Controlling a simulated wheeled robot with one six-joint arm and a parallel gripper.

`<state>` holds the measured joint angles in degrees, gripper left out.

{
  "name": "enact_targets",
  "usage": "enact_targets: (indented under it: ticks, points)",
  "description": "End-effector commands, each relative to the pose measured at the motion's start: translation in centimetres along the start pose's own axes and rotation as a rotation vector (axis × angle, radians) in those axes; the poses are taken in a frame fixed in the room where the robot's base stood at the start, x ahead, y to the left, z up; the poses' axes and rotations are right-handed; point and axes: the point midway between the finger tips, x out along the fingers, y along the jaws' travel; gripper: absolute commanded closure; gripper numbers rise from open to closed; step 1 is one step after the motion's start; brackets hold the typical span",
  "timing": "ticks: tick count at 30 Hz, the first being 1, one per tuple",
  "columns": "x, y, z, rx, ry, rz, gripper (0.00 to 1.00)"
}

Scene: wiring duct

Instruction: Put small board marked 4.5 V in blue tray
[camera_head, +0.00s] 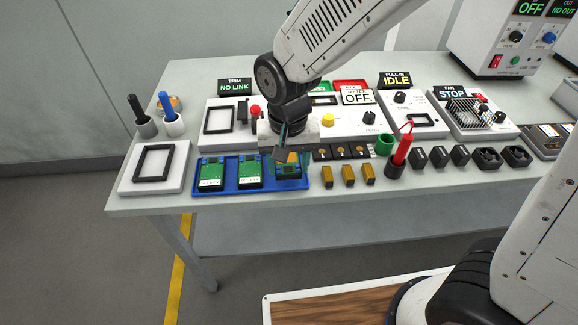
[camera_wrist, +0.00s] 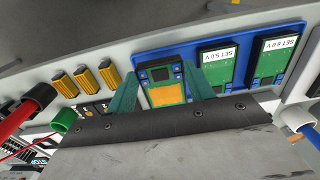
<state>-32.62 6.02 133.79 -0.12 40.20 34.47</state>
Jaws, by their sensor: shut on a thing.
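The blue tray (camera_head: 231,180) lies near the front edge of the table, left of centre; it also shows in the wrist view (camera_wrist: 243,66). Two green boards with white labels stand in it: the one marked SET 6.0 V (camera_wrist: 271,62) and the one marked SET 5.0 V (camera_wrist: 217,66). My gripper (camera_head: 284,150) is over the tray's right end. In the wrist view its teal fingers (camera_wrist: 163,78) are shut on a small green board (camera_wrist: 166,92) with an orange patch. Its voltage marking is not readable. I cannot tell whether this board touches the tray floor.
Several yellow-brown blocks (camera_head: 347,174) stand right of the tray. A green cup (camera_head: 385,144) and a red tool (camera_head: 402,151) are beyond them. A white panel with a black frame (camera_head: 153,163) is to the left. White test units (camera_head: 358,120) stand behind the tray.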

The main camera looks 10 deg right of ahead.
Motion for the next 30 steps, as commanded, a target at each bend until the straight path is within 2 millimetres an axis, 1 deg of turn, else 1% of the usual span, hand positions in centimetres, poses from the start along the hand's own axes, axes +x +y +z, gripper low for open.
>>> enact_targets:
  ticks: [5,7,10,13,25,26,27,28,30]
  points:
    - [0.1,0.2,-1.1,0.000,0.000,0.000,0.68]
    - [0.2,0.5,-2.0,0.002,0.000,0.000,0.68]
    - [2.2,0.4,-1.6,-0.001,-0.005,0.003,0.68]
    - [3.5,0.4,-1.7,-0.001,-0.002,0.001,0.68]
    - [4.0,0.4,-1.7,-0.001,0.000,0.000,0.68]
    - [4.0,0.3,-1.7,-0.001,0.000,0.000,0.39]
    - [4.0,0.3,-1.7,-0.001,0.000,0.000,0.28]
    - [4.0,0.3,-1.7,-0.001,0.001,0.000,0.26]
    - [4.0,0.3,-1.7,-0.001,0.000,0.000,0.26]
